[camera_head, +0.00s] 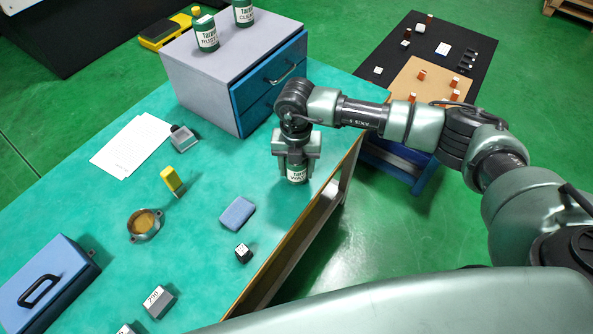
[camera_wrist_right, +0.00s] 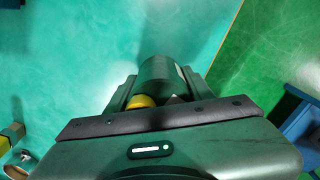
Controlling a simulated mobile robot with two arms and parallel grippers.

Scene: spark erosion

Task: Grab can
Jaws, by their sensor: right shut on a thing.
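A green can with a white label (camera_head: 297,173) stands upright on the teal table near its right edge. My right gripper (camera_head: 296,160) comes down from above and is shut on this can, with a finger on each side of its upper part. In the right wrist view the can (camera_wrist_right: 162,72) shows between the fingers, with a yellow part beside it; its far end is partly hidden by the gripper body. My left gripper is not in view.
The grey cabinet with blue drawers (camera_head: 208,88) stands behind the gripper. A blue sponge-like block (camera_head: 237,212), a small dark cube (camera_head: 243,253), a yellow-handled tool (camera_head: 172,180) and a round dish (camera_head: 145,223) lie left on the table. A blue toolbox (camera_head: 62,268) sits lower left.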

